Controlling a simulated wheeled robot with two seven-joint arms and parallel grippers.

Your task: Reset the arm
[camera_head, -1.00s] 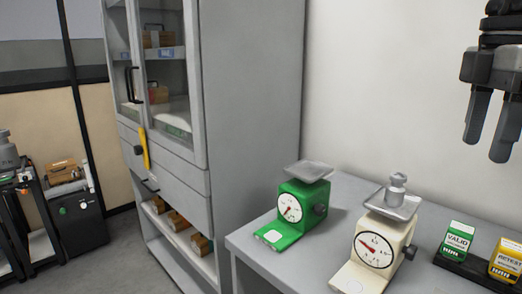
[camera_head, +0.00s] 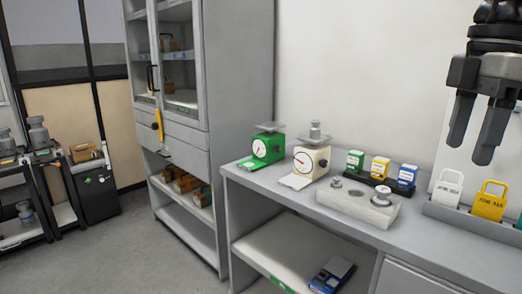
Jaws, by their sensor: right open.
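My right gripper (camera_head: 478,128) hangs at the upper right of the head view, fingers pointing down. Its two dark fingers are apart with nothing between them. It is in front of the wall, above the right part of the grey table (camera_head: 455,242) as seen here. My left gripper is not in view.
On the table stand a green scale (camera_head: 266,150), a white scale (camera_head: 311,163) bearing a metal weight (camera_head: 315,130), a weight block (camera_head: 352,205), several coloured boxes (camera_head: 380,168) and padlock-shaped tags (camera_head: 489,203). A grey cabinet (camera_head: 238,100) stands left. Floor is open at front left.

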